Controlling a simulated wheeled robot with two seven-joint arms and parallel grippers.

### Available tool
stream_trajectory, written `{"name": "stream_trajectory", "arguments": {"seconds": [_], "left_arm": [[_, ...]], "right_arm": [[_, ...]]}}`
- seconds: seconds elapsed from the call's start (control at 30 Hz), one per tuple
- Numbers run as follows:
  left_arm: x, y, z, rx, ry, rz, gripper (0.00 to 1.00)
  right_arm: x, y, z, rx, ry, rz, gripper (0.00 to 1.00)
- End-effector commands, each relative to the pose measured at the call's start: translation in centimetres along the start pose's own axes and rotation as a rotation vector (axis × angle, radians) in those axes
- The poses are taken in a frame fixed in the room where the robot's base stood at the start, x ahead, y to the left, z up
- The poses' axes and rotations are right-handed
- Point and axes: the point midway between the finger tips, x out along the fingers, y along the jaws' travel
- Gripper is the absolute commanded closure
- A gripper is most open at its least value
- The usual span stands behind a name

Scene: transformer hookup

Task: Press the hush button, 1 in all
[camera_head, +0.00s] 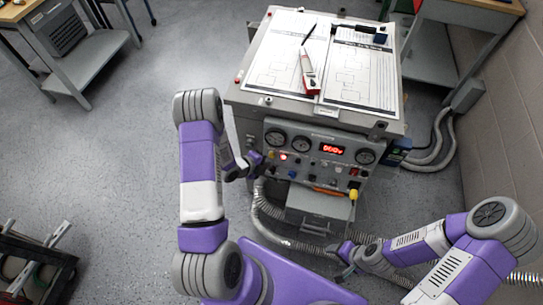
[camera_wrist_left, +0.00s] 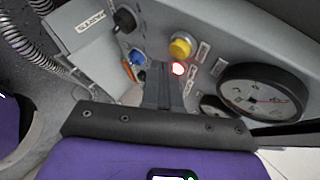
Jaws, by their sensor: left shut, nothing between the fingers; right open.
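The control panel (camera_head: 318,165) is on the front of a grey cabinet. In the left wrist view a yellow button (camera_wrist_left: 180,47) stands out from the panel, with a glowing red lamp (camera_wrist_left: 178,68) beside it. A blue knob (camera_wrist_left: 137,58) and a black knob (camera_wrist_left: 124,20) are nearby. The small labels are unreadable, so I cannot tell which control is the hush button. My left gripper (camera_head: 257,160) is shut and empty at the panel's left side; its fingertips (camera_wrist_left: 163,70) are close to the red lamp, contact unclear. My right gripper (camera_head: 345,250) is open, low in front of the cabinet.
The panel also has round gauges (camera_head: 365,157) and a red lit display (camera_head: 332,149). Papers and a red-and-white tool (camera_head: 309,72) lie on the cabinet top. Hoses (camera_head: 275,232) run below the panel. A brick wall (camera_head: 505,120) is at right; open floor (camera_head: 110,150) is at left.

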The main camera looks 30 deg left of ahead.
Motion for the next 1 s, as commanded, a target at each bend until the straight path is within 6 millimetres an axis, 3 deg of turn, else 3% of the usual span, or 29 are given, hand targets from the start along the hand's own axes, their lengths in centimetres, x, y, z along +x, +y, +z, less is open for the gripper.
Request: {"name": "stream_trajectory", "arguments": {"seconds": [1.0], "left_arm": [[0.58,-0.30,0.40,0.001,0.000,0.000,1.00]], "right_arm": [[0.57,0.21,-0.02,0.000,0.000,0.000,0.39]]}}
